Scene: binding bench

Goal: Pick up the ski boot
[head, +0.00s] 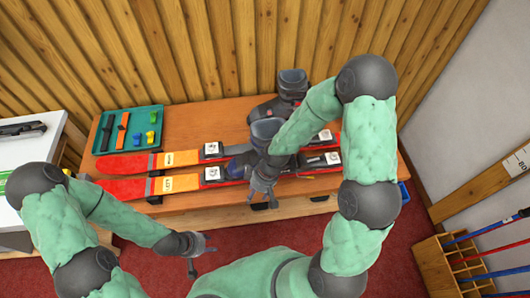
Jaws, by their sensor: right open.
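Two dark ski boots stand on the wooden bench (220,112). The near boot (240,165) stands over the skis, its shaft rising toward the back, and is partly hidden by my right arm. The far boot (291,82) stands behind it. My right gripper (262,198) is open, pointing down in front of the near boot, close to its right side; whether it touches is hard to tell. My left gripper (201,262) looks open and empty, low over the red floor in front of the bench.
Two red and orange skis (125,187) with bindings lie along the bench. A green tray (153,112) with small tools sits at the back left. A white table (42,146) stands at far left. A wooden rack (440,262) with poles stands at lower right.

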